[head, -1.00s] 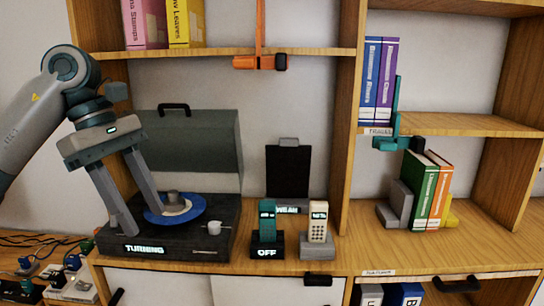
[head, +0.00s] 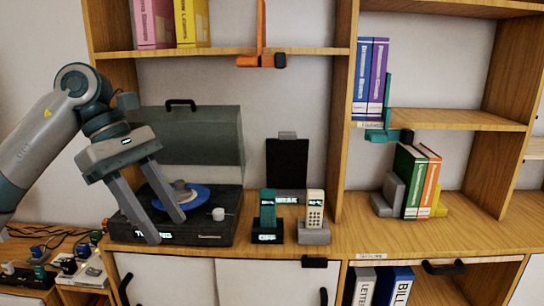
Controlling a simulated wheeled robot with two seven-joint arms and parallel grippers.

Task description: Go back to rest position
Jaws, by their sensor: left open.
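My left gripper (head: 172,230) comes in from the left in the head view. Its two fingers are apart with nothing between them. They reach down in front of the dark turntable (head: 205,237) and hide part of its lit front label. A blue disc (head: 201,196) with a grey piece (head: 181,188) on top lies on the turntable, just behind the right finger. I cannot tell whether that finger touches the disc. The turntable's lid (head: 195,140) stands open behind. My right gripper is not in the view.
Two handsets (head: 267,210) (head: 315,208) stand on docks right of the turntable, before a black clipboard (head: 288,163). Books (head: 409,180) stand between bookends further right. An orange bracket (head: 261,61) hangs on the upper shelf. Small devices and cables (head: 52,262) lie at lower left.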

